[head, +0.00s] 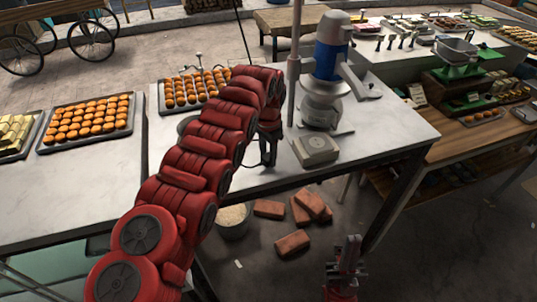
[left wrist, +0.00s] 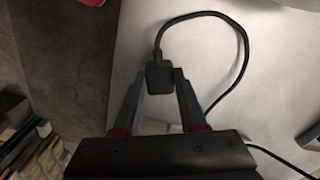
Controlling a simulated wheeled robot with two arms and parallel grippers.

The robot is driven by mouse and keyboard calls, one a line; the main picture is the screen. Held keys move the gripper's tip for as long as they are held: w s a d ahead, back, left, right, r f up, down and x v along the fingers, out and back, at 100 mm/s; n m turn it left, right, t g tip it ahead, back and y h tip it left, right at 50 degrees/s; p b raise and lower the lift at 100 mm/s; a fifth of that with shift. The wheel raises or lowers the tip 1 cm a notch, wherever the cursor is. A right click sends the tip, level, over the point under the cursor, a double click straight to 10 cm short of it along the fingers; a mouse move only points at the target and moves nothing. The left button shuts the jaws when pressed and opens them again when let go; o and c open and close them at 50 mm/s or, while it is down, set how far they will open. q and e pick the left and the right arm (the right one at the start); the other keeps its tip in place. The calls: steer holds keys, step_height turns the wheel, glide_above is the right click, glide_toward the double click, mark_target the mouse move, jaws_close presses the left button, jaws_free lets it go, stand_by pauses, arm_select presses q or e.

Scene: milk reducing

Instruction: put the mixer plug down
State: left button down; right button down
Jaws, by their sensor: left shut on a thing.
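The mixer plug (left wrist: 160,77) is a small black block with a black cable, held between the fingertips of my left gripper (left wrist: 160,88) in the left wrist view. The cable leaves the plug's far end and curves right over the pale tabletop. In the head view, my left gripper (head: 267,152) is above the metal table's front part, left of the mixer; I cannot make out the plug there. The mixer (head: 328,58) has a blue top and grey metal body. My right gripper (head: 347,242) is low in front of the table; its finger gap is unclear.
A grey box (head: 316,149) sits on the metal table (head: 385,128) before the mixer. Trays of orange sweets (head: 90,120) are to the left. Bricks (head: 310,205) and a bucket (head: 232,222) stand on the floor below. A pole (head: 295,60) rises beside the mixer.

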arm_select(q)
steer(key=shift+a+f, duration=0.1)
steer(key=shift+f, duration=0.25)
steer(key=shift+f+b, duration=0.2)
steer(key=shift+b, duration=0.25)
steer(key=shift+c, duration=2.3)
jaws_free()
steer(key=shift+r, duration=0.1)
